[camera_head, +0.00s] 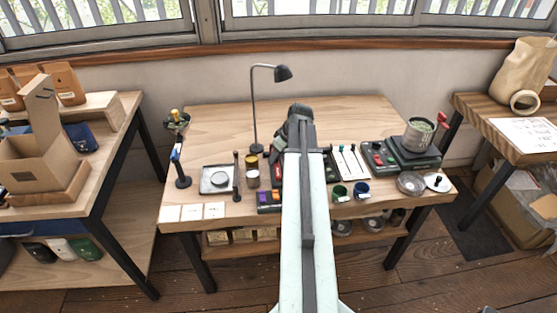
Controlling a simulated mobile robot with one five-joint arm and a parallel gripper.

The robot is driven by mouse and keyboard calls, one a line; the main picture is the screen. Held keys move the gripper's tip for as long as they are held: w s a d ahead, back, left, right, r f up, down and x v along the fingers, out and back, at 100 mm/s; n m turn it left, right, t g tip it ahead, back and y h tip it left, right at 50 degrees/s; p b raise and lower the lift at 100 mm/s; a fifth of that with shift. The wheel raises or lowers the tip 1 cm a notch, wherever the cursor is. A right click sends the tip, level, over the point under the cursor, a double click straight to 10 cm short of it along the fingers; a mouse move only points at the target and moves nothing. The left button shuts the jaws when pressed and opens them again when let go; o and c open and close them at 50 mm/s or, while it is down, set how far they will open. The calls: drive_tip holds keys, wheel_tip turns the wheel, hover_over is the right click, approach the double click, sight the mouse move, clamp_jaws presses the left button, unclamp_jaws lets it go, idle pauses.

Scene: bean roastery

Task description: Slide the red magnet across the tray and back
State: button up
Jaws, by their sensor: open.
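My gripper (299,112) is at the far end of my pale arm, above the back middle of the wooden table (340,112). It is open, its fingers small and dark, with nothing seen between them. I cannot single out the red magnet for sure. A small red patch (277,173) shows on a dark item just left of my arm; I cannot tell whether it is the magnet. A white tray (351,174) with slim sticks lies right of my arm. My arm hides the middle of the table.
A black lamp (254,120) stands behind the small jars. A scale (415,156) carries a metal pot (418,135) at the right. White cards (192,212) lie front left. The back of the table is mostly clear.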

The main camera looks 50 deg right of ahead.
clamp_jaws()
idle(1.3)
